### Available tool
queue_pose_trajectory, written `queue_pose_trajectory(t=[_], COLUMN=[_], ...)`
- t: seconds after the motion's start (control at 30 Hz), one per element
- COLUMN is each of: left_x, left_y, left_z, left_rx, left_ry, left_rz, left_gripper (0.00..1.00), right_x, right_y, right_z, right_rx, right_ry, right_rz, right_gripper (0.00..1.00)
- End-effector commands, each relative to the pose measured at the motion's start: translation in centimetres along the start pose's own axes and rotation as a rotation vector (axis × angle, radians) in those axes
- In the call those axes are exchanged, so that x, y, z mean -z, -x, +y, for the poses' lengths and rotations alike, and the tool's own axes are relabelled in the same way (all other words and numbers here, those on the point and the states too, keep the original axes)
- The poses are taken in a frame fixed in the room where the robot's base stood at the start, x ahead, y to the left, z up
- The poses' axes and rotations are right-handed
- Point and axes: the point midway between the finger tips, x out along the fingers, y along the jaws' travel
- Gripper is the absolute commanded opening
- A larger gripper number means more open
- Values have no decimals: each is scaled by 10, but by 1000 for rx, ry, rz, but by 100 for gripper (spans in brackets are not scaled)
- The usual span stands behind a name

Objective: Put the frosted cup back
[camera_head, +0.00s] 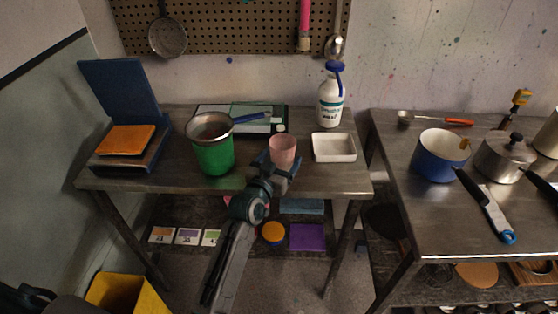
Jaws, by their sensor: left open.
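A pale pink cup (283,148), which looks like the frosted cup, stands upright near the front of the left steel table (330,181), right of the green bucket. My left gripper (280,166) is open at the near side of the cup, its fingers by the cup's lower part. The gripper hides the cup's base, and I cannot tell whether the fingers touch it. My right gripper is not in view.
A green bucket (214,155) with a metal strainer (209,122) stands left of the cup. A white tray (334,148) lies to the right, with a white bottle (330,103) behind it. A dark mat (205,111) lies at the back. A blue pot (435,162) stands on the right table.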

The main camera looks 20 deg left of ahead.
Motion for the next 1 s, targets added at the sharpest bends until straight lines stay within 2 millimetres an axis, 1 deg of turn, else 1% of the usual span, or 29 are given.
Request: queue_pose_trajectory(t=[0.07, 0.17, 0.27, 0.5, 0.63, 0.8, 1.0], left_x=[-1, -2, -3, -3, -2, -1, 0], left_y=[3, 13, 31, 84, 104, 118, 120], left_z=[0, 0, 0, 0, 0, 0, 0], left_rx=[0, 0, 1, 0, 0, 0, 0], left_ry=[0, -1, -2, -1, -1, -1, -1], left_rz=[0, 0, 1, 0, -1, 0, 1], left_gripper=[78, 78, 78, 78, 78, 78, 78], right_x=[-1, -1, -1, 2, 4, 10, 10], right_y=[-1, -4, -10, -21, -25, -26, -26], right_z=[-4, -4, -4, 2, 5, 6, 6], right_rx=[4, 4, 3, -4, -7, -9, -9], right_ry=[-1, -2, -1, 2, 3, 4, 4], right_rz=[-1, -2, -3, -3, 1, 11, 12], right_gripper=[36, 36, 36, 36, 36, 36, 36])
